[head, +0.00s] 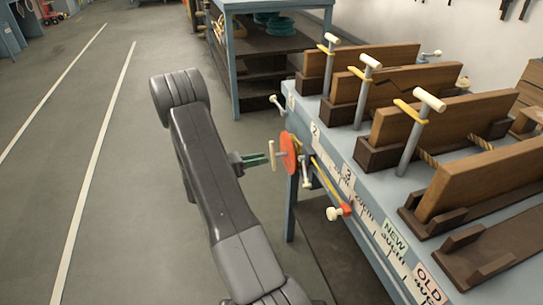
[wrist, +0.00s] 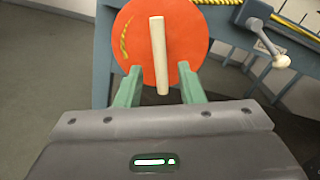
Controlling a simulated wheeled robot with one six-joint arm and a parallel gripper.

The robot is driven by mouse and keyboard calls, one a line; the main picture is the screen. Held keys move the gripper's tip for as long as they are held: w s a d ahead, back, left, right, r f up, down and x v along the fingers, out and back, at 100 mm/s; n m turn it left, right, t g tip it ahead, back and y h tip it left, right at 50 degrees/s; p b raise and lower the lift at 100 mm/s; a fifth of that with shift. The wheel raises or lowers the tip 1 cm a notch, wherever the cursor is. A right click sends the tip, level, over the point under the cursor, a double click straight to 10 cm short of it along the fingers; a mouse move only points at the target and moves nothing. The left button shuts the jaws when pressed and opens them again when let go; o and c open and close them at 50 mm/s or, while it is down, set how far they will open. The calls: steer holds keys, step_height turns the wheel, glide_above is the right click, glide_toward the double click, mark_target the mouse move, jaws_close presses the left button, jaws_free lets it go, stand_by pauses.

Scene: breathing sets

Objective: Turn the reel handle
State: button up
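The reel is an orange-red disc (wrist: 185,50) on the front edge of the blue bench; in the head view the reel (head: 288,152) is seen nearly edge-on. Its handle is a pale cream peg (wrist: 158,55) in front of the disc, which also shows in the head view (head: 272,155). My gripper (wrist: 160,88) has its two green fingers apart, one on each side of the handle's lower end, with gaps between. In the head view my gripper (head: 262,159) reaches right toward the handle. Whether the fingertips touch the disc cannot be told.
The blue bench (head: 300,115) carries several wooden boards (head: 440,130) in dark holders with upright T-handled posts (head: 420,125). A crank with a pale knob (wrist: 272,45) is right of the reel. A yellow rope (head: 325,175) hangs beside it.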

steer(key=v, duration=0.7)
steer(key=shift+a, duration=0.2)
steer(key=shift+s+d+r+n, duration=0.1)
steer(key=shift+r+n, duration=0.15)
steer(key=shift+n, duration=0.05)
steer(key=c, duration=0.6)
steer(key=r+n+t, duration=0.1)
steer(key=n, duration=0.2)
steer(key=s+d+r+n+t+y, duration=0.1)
steer(key=n, duration=0.2)
steer(key=s+d+r+n+y, duration=0.1)
steer(key=r+n, duration=0.1)
steer(key=n, duration=0.1)
steer(key=shift+s+d+t+b, duration=0.2)
steer(key=shift+t+b, duration=0.1)
steer(key=shift+t, duration=0.1)
jaws_close()
steer(key=s+d+r+n+t+y, duration=0.25)
steer(key=s+n, duration=0.25)
steer(key=n, duration=0.6)
steer(key=w+d+f+n+b, duration=0.1)
steer(key=w+d+b, duration=0.3)
steer(key=w, duration=0.5)
steer(key=shift+d+f+n+y, duration=0.35)
steer(key=shift+d+f+n, duration=0.05)
steer(key=shift+d+f, duration=0.45)
